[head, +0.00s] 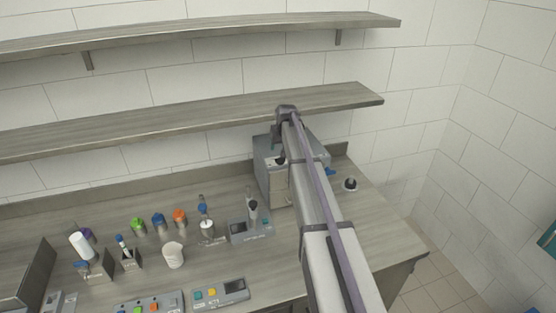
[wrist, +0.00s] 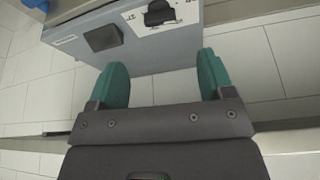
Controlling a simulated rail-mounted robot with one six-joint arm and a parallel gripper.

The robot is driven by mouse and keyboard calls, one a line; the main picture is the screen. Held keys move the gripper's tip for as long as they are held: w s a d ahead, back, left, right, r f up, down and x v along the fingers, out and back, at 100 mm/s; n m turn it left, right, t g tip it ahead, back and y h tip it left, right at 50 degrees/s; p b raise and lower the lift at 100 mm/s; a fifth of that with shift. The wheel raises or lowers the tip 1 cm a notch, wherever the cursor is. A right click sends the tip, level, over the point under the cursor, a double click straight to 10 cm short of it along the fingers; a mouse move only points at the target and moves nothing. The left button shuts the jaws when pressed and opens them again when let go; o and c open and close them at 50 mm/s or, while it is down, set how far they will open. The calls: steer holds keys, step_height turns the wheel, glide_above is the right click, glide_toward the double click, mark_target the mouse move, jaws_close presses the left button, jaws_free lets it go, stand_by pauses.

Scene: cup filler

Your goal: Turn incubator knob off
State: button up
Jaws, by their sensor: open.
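The incubator (head: 264,180) is a grey box at the back of the counter, below the lower shelf, and my arm hides much of it in the head view. In the wrist view the incubator (wrist: 140,52) fills the upper middle. Its black knob (wrist: 160,13) sits on a white marked plate at the top edge; I cannot read its setting. A dark square panel (wrist: 103,37) is left of the knob. My gripper (wrist: 163,80) has its two teal fingers spread with nothing between them. The knob lies beyond the fingertips, apart from them.
The lower shelf (head: 200,120) runs just above the incubator. A black-topped item (head: 350,184) stands to its right. A grey device (head: 250,230), several coloured-lid bottles, a white cup (head: 173,255) and a button panel (head: 220,292) stand on the counter at left.

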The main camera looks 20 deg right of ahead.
mark_target(280, 158)
steer(key=b+x, duration=0.8)
steer(key=x, duration=0.2)
steer(key=shift+f, duration=0.1)
steer(key=shift+c, duration=0.2)
steer(key=c, duration=0.9)
steer(key=shift+n+y, duration=0.4)
steer(key=shift+n, duration=0.5)
steer(key=o, duration=0.9)
steer(key=shift+o, duration=0.2)
steer(key=shift+r, duration=0.2)
